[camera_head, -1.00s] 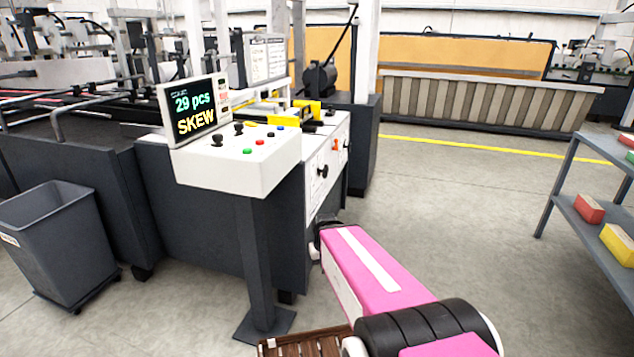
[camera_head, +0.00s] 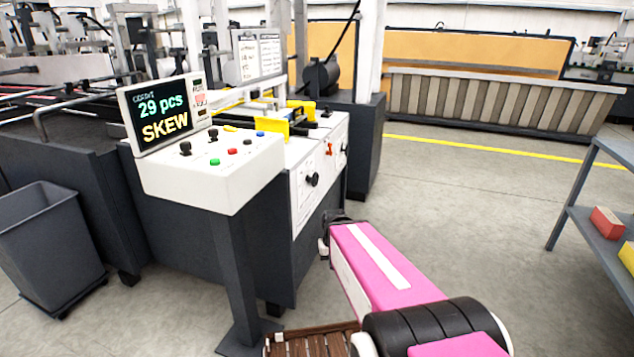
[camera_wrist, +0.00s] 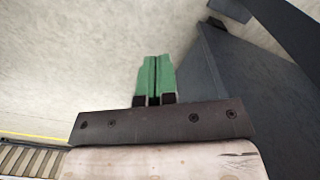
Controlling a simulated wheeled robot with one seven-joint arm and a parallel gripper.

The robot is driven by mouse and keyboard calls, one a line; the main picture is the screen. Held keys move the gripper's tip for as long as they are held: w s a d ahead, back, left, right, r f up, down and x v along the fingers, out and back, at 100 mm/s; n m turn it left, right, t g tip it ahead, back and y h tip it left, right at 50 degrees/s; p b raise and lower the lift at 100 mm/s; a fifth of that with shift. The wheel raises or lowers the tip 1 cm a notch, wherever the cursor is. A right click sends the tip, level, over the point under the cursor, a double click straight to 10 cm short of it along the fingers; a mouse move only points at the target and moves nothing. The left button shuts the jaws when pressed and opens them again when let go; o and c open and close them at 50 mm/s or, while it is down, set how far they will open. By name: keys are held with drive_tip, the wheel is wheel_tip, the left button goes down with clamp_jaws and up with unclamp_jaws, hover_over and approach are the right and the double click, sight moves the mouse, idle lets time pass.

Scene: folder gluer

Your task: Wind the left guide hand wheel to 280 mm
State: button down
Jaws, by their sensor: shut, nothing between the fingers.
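A black hand wheel (camera_head: 312,180) sits on the white side panel (camera_head: 304,203) of the machine. A second black knob (camera_head: 344,149) sits farther along the same panel. I cannot tell from the markings which is the left guide wheel, and no millimetre reading is legible. My gripper (camera_wrist: 155,80) shows in the wrist view, its green fingers closed together and empty over the floor. In the head view my pink arm is in front of the panel, low and to its right, and the fingers are hidden. Nothing touches either wheel.
The control console (camera_head: 212,180) on a dark post stands left of the panel; its screen (camera_head: 165,112) reads "29 pcs SKEW". A grey bin (camera_head: 50,245) is at the left. A shelf rack (camera_head: 590,235) stands at the right. Floor (camera_head: 450,215) between is clear.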

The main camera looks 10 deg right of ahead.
drive_tip(key=c, duration=1)
unclamp_jaws()
drive_tip(key=shift+w, duration=0.25)
drive_tip(key=o, duration=0.9)
drive_tip(key=shift+w+a+f+m+y, duration=0.1)
drive_tip(key=shift+w+a+m+y, duration=0.1)
drive_tip(key=shift+w+m+y, duration=0.35)
drive_tip(key=shift+w+a+f+m+y, duration=0.1)
drive_tip(key=shift+w+a+m+y, duration=0.2)
drive_tip(key=shift+w+m, duration=0.35)
drive_tip(key=m+t+y, duration=0.9)
drive_tip(key=m+y, duration=0.5)
drive_tip(key=m, duration=0.6)
approach(317, 180)
drive_tip(key=x, duration=1)
drive_tip(key=shift+a, duration=0.45)
